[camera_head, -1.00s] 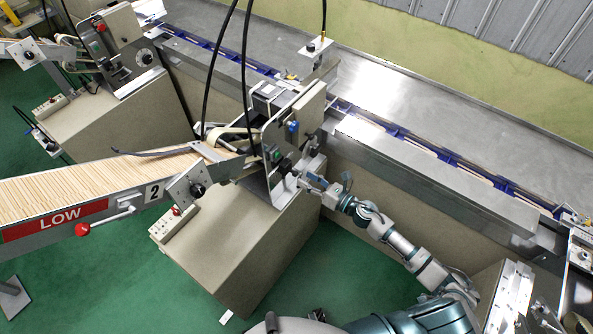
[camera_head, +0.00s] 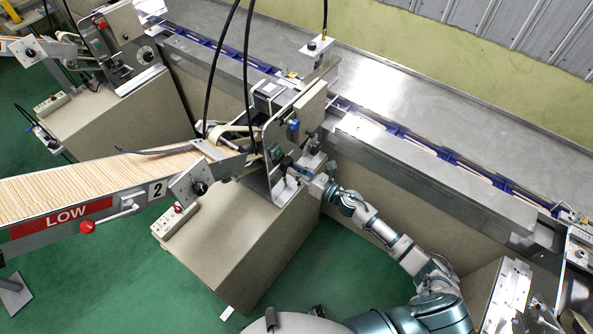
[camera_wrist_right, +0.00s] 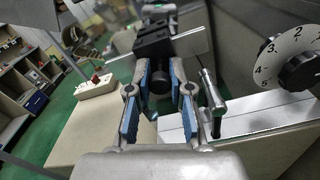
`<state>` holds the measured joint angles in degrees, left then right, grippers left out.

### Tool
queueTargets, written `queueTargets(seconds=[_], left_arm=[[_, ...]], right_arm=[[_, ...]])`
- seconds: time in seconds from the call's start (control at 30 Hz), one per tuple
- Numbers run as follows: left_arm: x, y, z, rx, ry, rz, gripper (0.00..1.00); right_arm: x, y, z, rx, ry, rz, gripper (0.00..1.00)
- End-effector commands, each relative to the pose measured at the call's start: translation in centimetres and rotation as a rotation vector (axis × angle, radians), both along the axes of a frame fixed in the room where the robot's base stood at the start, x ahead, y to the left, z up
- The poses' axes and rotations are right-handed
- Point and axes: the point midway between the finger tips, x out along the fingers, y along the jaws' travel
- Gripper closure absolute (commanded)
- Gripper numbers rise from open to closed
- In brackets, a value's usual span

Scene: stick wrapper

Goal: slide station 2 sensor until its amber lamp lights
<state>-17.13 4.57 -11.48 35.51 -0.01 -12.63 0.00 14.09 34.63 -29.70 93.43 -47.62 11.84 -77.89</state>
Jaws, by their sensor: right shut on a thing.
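My right gripper (camera_head: 303,176) reaches in at the near right side of the station's upright plate. In the right wrist view its two blue-padded fingers (camera_wrist_right: 160,92) are closed around a dark knob of the black sensor block (camera_wrist_right: 156,42). The contact itself is partly hidden by the fingers. A metal rail (camera_wrist_right: 250,116) runs beside the fingers. I cannot make out a lit amber lamp. My left gripper is not in view.
A numbered dial (camera_wrist_right: 298,66) stands close to the right of my gripper in the wrist view. A conveyor with blue guides (camera_head: 440,152) runs behind the station. Green floor (camera_head: 350,262) lies in front.

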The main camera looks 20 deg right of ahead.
Motion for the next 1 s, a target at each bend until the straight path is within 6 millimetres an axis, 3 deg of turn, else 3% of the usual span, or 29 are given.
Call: queueTargets(seconds=[0.3,0.5,0.53,0.63,1.0], left_arm=[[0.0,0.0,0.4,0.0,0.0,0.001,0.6],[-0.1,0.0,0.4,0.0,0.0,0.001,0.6],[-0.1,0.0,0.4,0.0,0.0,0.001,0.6],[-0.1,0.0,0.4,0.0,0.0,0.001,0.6],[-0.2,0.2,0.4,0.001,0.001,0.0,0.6]], right_arm=[[-1.3,1.6,0.0,0.0,0.001,0.001,1.0],[-1.2,1.6,-0.1,0.0,0.001,0.0,1.0],[-1.2,1.6,-0.1,0.0,0.001,0.0,0.78],[-1.2,1.5,-0.1,-0.001,0.001,0.0,0.53],[-1.6,1.2,-0.1,-0.001,0.002,0.0,0.53]])
